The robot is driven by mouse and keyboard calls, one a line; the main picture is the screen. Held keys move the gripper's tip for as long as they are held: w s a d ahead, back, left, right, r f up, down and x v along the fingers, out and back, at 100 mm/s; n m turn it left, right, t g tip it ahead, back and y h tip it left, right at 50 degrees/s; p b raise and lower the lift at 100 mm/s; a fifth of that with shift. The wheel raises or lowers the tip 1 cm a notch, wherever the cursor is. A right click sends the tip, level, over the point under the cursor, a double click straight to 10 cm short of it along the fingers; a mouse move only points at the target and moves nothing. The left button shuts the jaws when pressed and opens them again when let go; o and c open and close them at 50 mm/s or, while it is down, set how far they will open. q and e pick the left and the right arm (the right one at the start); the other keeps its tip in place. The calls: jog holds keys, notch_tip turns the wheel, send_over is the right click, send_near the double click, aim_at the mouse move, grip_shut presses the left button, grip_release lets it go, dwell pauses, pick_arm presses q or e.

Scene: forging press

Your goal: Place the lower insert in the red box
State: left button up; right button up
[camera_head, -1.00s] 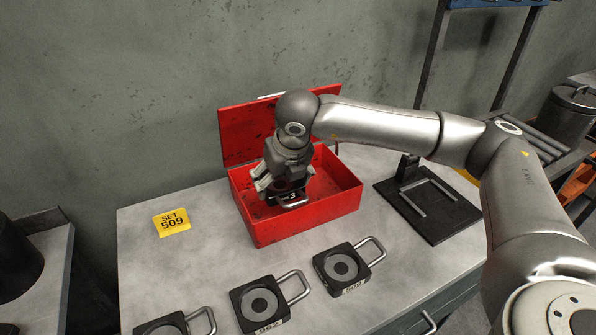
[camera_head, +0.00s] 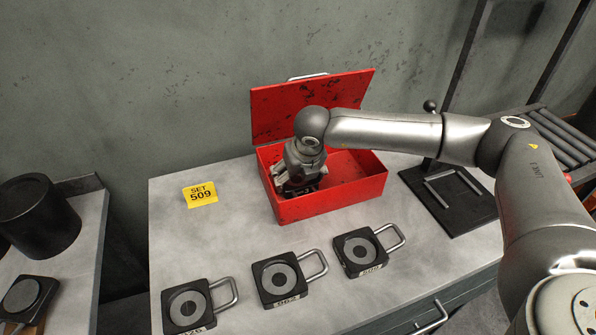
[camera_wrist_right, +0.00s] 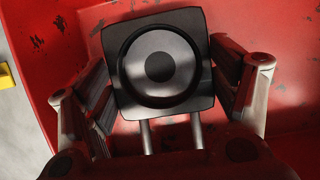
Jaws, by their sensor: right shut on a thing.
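The red box (camera_head: 335,206) stands open on the grey table with its lid tilted up at the back. My right gripper (camera_head: 297,186) reaches down into the left part of the box. In the head view the insert is mostly hidden by the gripper and the front wall. My left gripper is not in view.
Several similar black inserts with handles, including a left one (camera_head: 170,312), a middle one (camera_head: 262,290) and a right one (camera_head: 350,262), lie along the table front. A yellow "SET 509" sign (camera_head: 200,195) is left of the box. A black stand (camera_head: 449,218) is right.

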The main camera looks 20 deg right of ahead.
jog(key=shift+w+r, duration=0.1)
jog(key=shift+r, duration=0.05)
jog(key=o, duration=1.6)
jog(key=shift+f, duration=0.25)
jog(key=shift+o, duration=1)
jog(key=shift+s+r, duration=0.1)
jog(key=shift+s, duration=0.1)
jog(key=shift+r, duration=0.15)
jog(key=b+v, duration=0.2)
jog(key=v, duration=1)
